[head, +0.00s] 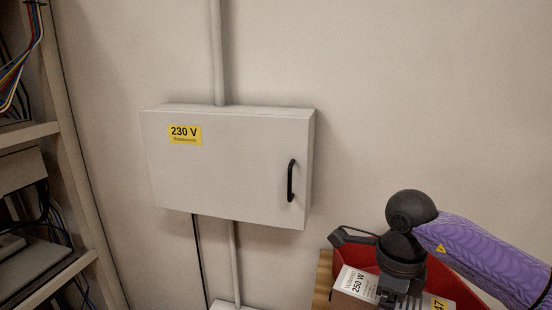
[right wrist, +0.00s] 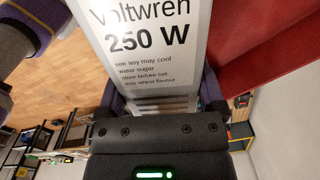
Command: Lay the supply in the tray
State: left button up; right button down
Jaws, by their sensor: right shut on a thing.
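The supply (head: 357,282) is a box with a white label reading "250 W", at the lower right of the head view. Its label also fills the upper middle of the right wrist view (right wrist: 152,38). My right gripper (right wrist: 160,98) is shut on the supply, with a dark finger on either side of it. A red tray (head: 452,284) shows behind and to the right of my right gripper, partly hidden by my arm. Its red wall is beside the supply in the right wrist view (right wrist: 262,40). Whether the supply touches the tray cannot be told. My left gripper is out of view.
A pale wall cabinet (head: 230,168) marked "230 V", with a black handle, hangs in the middle. A rack (head: 45,285) with cables and equipment stands at the left. A wooden surface (head: 322,280) shows beside the tray.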

jog(key=n, duration=0.2)
jog(key=s+a+n, duration=0.1)
jog(key=n, duration=0.1)
jog(key=s+n, duration=0.1)
jog(key=n, duration=0.2)
jog(key=shift+a, duration=0.2)
jog(key=s+a+n, duration=0.3)
jog(key=s+n, duration=0.3)
jog(key=n, duration=1.1)
pick_arm(q)
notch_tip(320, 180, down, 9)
jog(key=b, duration=0.9)
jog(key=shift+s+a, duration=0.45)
pick_arm(e)
notch_tip(320, 180, down, 10)
jog(key=shift+d, duration=0.25)
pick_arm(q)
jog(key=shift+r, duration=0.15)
pick_arm(e)
jog(key=shift+r, duration=0.2)
